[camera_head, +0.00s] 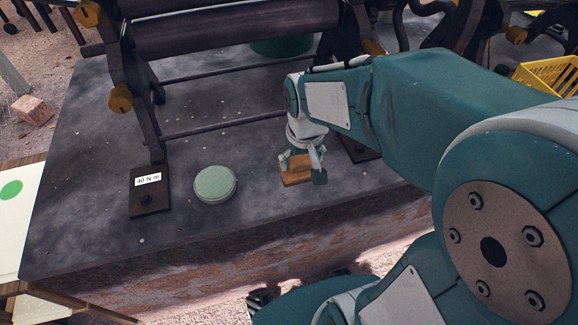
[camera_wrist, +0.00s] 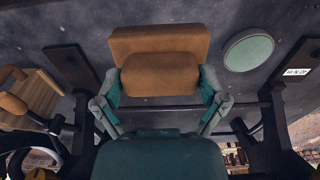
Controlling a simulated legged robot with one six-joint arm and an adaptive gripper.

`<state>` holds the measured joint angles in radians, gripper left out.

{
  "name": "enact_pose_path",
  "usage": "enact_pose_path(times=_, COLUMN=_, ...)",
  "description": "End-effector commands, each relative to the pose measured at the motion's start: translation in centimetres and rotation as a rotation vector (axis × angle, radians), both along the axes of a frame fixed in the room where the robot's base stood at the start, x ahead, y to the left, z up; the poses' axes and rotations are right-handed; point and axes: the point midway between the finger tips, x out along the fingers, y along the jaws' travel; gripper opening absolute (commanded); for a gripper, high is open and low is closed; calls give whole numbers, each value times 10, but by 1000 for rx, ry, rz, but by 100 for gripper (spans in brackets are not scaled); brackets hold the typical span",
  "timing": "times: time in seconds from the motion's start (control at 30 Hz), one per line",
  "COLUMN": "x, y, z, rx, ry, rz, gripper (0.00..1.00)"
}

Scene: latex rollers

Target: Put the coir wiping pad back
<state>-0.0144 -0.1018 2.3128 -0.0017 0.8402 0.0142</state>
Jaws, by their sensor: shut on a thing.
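The orange-brown coir pad (camera_head: 295,176) is between the fingers of my gripper (camera_head: 302,166), low over the front part of the dark stone slab. I cannot tell whether its underside touches the slab. In the wrist view the pad (camera_wrist: 158,42) shows as a flat block with a rounded raised part. The two fingers of my gripper (camera_wrist: 160,88) press on the sides of that raised part. A round pale green disc with a light rim (camera_head: 215,183) lies on the slab, left of the pad and apart from it. The disc (camera_wrist: 249,50) is to the right in the wrist view.
The slab (camera_head: 90,130) carries a roller frame with dark rollers (camera_head: 230,30) behind the pad. A labelled frame foot (camera_head: 149,196) stands left of the disc. A pale side table (camera_head: 20,220) is at far left, a yellow crate (camera_head: 550,75) at right. The slab's front strip is mostly bare.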

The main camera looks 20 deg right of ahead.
Motion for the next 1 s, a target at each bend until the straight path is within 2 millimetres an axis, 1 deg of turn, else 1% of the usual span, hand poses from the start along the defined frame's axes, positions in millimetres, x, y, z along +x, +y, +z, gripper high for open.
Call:
enact_pose_path(times=0.03, x=-11, y=0, z=-5, rx=0, ry=29, rz=0, gripper=53)
enact_pose_path(times=0.1, x=-23, y=0, z=-10, rx=-1, ry=60, rz=0, gripper=53)
enact_pose_path(times=0.2, x=-30, y=0, z=-14, rx=-1, ry=83, rz=0, gripper=53)
enact_pose_path(times=0.27, x=-28, y=0, z=-17, rx=-1, ry=89, rz=0, gripper=53)
enact_pose_path(times=0.37, x=-15, y=-1, z=-23, rx=-1, ry=92, rz=0, gripper=53)
enact_pose_path(times=0.77, x=57, y=-3, z=-55, rx=-1, ry=89, rz=-1, gripper=53)
enact_pose_path(times=1.0, x=88, y=-4, z=-91, rx=-1, ry=89, rz=-1, gripper=53)
